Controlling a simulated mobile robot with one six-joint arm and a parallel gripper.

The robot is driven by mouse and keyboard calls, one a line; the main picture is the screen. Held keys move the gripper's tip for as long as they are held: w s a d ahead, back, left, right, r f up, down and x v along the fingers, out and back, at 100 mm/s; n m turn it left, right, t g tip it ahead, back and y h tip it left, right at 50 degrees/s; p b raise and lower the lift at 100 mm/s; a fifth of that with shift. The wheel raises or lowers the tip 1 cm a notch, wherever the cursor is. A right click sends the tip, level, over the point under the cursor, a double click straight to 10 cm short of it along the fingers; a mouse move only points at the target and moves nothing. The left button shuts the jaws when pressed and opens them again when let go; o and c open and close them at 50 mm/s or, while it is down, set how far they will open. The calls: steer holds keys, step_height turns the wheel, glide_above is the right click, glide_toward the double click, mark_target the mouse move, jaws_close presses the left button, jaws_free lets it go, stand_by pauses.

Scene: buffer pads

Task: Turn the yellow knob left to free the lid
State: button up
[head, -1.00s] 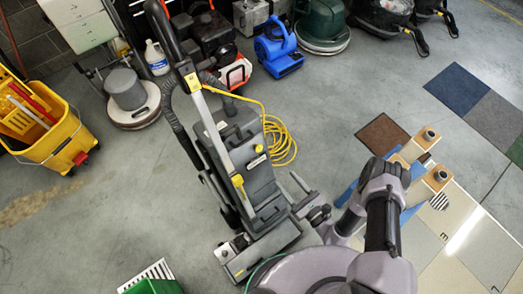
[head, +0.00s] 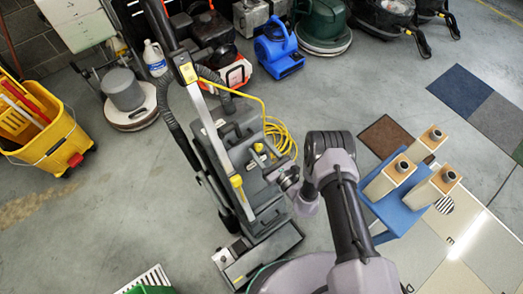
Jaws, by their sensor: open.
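A dark grey upright floor machine (head: 262,215) stands in the middle of the head view, with a lid on its body. A small yellow knob (head: 258,147) shows on the upper part of the body. My gripper (head: 264,160) is over the machine, just below and right of the knob in the picture. Its jaws are open and hold nothing that I can see. The gripper looks small here, and I cannot tell whether it touches the knob or the lid. My wrist and gripper hide part of the machine's right side.
A yellow cord (head: 283,138) lies coiled behind the machine. A yellow bucket (head: 60,145) is at left and a blue blower (head: 280,50) at the back.

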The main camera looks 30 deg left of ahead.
jaws_close()
steer(key=n+g, duration=0.1)
steer(key=n, duration=0.3)
steer(key=shift+d+n+g+y, duration=0.1)
steer(key=shift+n+g+y, duration=0.2)
steer(key=shift+g, duration=0.1)
steer(key=n+g, duration=0.1)
steer(key=n, duration=0.2)
steer(key=n+g, duration=0.1)
steer(key=n, duration=0.2)
steer(key=shift+w+n+g, duration=0.1)
steer(key=shift+n+g, duration=0.2)
steer(key=n+g+h, duration=0.1)
steer(key=n, duration=0.4)
steer(key=shift+r, duration=0.1)
steer(key=shift+n+g+h+p, duration=0.25)
steer(key=shift+n+g+h, duration=0.1)
steer(key=shift+n, duration=0.75)
steer(key=shift+n+g+h+p, duration=0.2)
steer(key=shift+n+g+h, duration=0.15)
steer(key=shift+n, duration=0.75)
